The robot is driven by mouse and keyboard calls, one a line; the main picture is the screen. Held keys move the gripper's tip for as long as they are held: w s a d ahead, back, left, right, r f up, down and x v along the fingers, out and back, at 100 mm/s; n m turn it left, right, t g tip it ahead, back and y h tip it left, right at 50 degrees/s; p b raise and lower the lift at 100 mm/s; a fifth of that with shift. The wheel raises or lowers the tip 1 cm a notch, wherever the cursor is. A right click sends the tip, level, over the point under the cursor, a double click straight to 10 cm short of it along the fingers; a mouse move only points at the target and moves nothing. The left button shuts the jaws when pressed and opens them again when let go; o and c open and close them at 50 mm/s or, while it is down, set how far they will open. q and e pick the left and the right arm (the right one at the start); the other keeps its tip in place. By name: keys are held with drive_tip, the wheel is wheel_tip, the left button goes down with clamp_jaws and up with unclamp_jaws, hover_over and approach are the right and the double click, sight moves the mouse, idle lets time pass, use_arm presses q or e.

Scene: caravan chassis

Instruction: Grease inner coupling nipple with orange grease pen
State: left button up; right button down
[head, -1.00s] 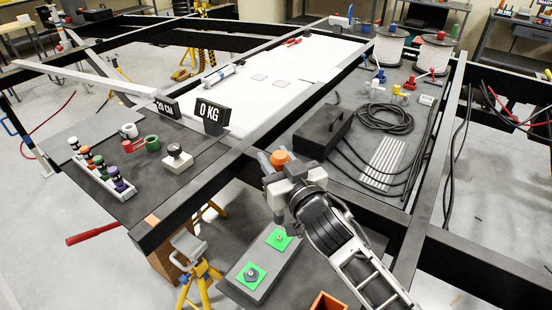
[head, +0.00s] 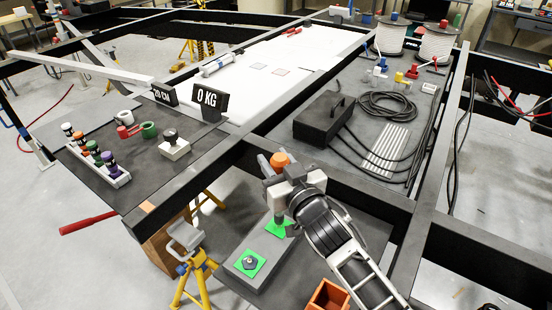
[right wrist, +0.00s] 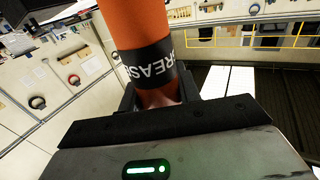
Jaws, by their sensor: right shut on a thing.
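My right gripper (head: 280,183) is shut on the orange grease pen (head: 280,159), whose orange top sticks up above the jaws. In the right wrist view the orange barrel (right wrist: 143,30) with a black "GREASE" band stands between the fingers. The pen hangs over a grey plate (head: 232,272) with two green pads. The farther pad (head: 279,229) lies right below the gripper, and its fitting is largely hidden. The nearer pad (head: 253,270) shows a dark nut and nipple (head: 249,261). I cannot tell whether the pen tip touches anything. My left gripper is not in view.
Black frame beams (head: 185,180) cross around the plate. A black box (head: 322,118) with cables stands behind the gripper. An orange open bin (head: 328,296) is at the front, near my right arm. A rack of coloured bottles (head: 118,180) stands at left. A yellow jack stand (head: 190,265) is left of the plate.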

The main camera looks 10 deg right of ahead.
drive_tip(key=shift+f+b, duration=0.25)
drive_tip(key=shift+b, duration=0.05)
idle(0.5)
drive_tip(key=shift+f+b, duration=0.35)
drive_tip(key=shift+f, duration=0.2)
drive_tip(key=shift+f, duration=0.3)
drive_tip(key=shift+r+p, duration=0.3)
drive_tip(key=shift+r, duration=0.15)
idle(0.5)
idle(0.4)
drive_tip(key=shift+f+b, duration=0.35)
drive_tip(key=shift+f, duration=0.1)
